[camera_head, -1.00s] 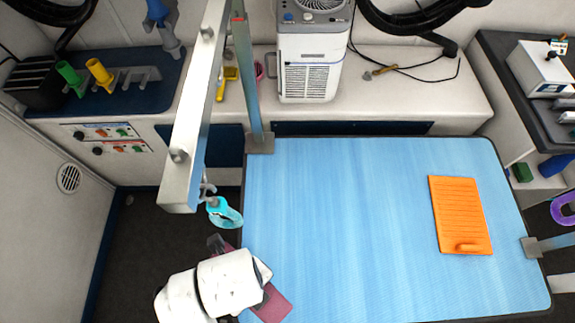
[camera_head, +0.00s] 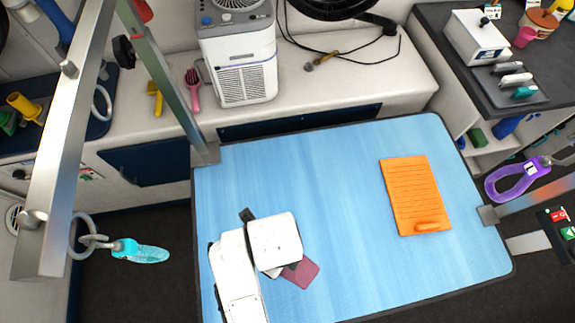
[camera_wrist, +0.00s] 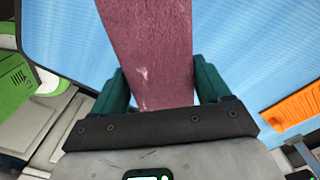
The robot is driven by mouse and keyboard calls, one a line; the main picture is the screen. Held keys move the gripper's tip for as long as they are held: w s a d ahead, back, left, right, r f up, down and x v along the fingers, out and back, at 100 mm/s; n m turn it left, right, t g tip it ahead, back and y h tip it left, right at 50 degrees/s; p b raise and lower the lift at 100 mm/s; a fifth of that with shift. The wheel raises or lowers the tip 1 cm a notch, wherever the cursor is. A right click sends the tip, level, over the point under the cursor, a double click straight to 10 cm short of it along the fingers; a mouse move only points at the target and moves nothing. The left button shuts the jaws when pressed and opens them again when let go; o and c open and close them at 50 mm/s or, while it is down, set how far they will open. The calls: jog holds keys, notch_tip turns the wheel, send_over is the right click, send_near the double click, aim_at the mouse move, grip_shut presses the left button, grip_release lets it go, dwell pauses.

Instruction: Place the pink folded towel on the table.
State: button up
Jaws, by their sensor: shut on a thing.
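The pink folded towel (camera_head: 303,271) shows as a dark pink piece sticking out from under my white wrist, over the blue table (camera_head: 330,180). In the wrist view the towel (camera_wrist: 153,50) runs up from between the two green fingers of my gripper (camera_wrist: 155,85), which is shut on it. The blue table top (camera_wrist: 70,40) lies behind it. My gripper's fingers are hidden under the wrist in the head view. The towel appears above the table's front left part; I cannot tell whether it touches the surface.
An orange ridged board (camera_head: 412,197) lies on the table's right side. A metal grooming arm (camera_head: 75,130) with a hanging turquoise loop (camera_head: 140,251) stands at the left. A purple loop (camera_head: 515,183) hangs at the right edge. The table's middle is clear.

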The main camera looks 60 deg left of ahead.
jog(key=w+f, duration=0.3)
jog(key=f, duration=0.2)
jog(key=shift+w, duration=0.4)
jog(key=shift+w+f, duration=0.15)
jog(key=shift+f, duration=1.6)
jog(key=shift+f, duration=0.15)
jog(key=o, duration=1)
notch_tip(320, 180, up, 12)
jog(key=shift+r, duration=0.2)
